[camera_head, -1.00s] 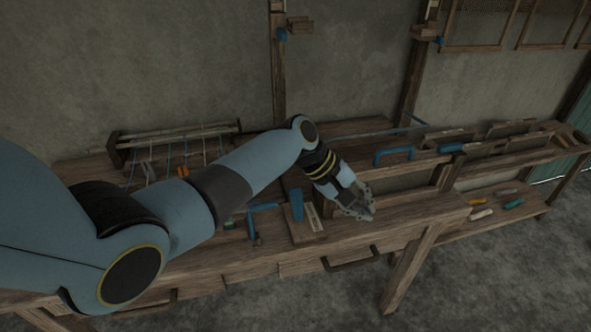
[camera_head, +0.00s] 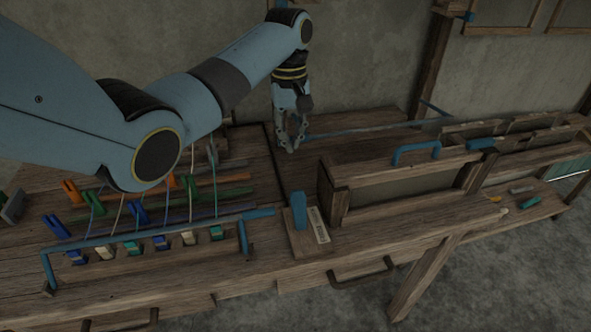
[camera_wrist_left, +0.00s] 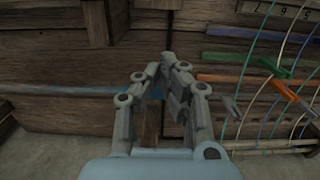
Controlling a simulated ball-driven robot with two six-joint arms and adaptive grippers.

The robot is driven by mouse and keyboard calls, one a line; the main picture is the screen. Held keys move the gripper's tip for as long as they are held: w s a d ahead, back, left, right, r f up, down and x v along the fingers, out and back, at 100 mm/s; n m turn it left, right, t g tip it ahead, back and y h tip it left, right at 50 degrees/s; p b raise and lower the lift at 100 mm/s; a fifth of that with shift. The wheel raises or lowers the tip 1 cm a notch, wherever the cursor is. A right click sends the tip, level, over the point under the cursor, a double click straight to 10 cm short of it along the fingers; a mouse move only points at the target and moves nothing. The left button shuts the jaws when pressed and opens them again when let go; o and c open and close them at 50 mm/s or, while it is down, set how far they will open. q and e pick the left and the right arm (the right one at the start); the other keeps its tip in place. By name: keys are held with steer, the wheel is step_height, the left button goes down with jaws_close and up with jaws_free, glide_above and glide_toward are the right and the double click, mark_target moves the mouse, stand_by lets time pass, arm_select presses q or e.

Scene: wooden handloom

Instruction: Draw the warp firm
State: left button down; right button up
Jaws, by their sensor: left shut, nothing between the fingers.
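The warp is several thin coloured cords (camera_head: 166,200) at the left of the bench in the head view, partly hidden behind my arm. They run past coloured clips and bars toward a row of small coloured blocks (camera_head: 161,242). A blue rail (camera_head: 150,231) stands over that row. A blue upright lever (camera_head: 299,211) stands on a wooden block with a pale scale. My left gripper (camera_head: 291,146) is shut and empty, pointing down over the bench behind the lever. In the left wrist view its fingers (camera_wrist_left: 160,68) meet, with cords (camera_wrist_left: 284,70) to the right.
A wooden frame with a blue handle (camera_head: 416,150) stands right of the lever. A long blue rod (camera_head: 365,131) lies along the back. Small coloured pieces (camera_head: 529,202) lie on the lower right shelf. Bare boards (camera_head: 340,148) show right of my gripper.

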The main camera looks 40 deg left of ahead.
mark_target(299, 213)
arm_select(q)
steer(key=f, duration=0.6)
steer(key=f+b, duration=0.1)
steer(key=f, duration=0.2)
steer(key=shift+s+d+f, duration=0.25)
steer(key=shift+s+d, duration=0.1)
steer(key=shift+d, duration=0.05)
steer(key=shift+s+d+r+p, duration=0.35)
steer(key=shift+s+d+p, duration=0.1)
steer(key=shift+d+p, duration=0.1)
steer(key=shift+s+d+r+p, duration=0.35)
steer(key=shift+s+d+p, duration=0.1)
steer(key=shift+d+p, duration=0.1)
steer(key=shift+s+d+r, duration=0.1)
steer(key=shift+s+d, duration=0.2)
arm_select(e)
steer(key=shift+w+a+r, duration=0.2)
steer(key=shift+w+r, duration=0.35)
steer(key=shift+r, duration=0.15)
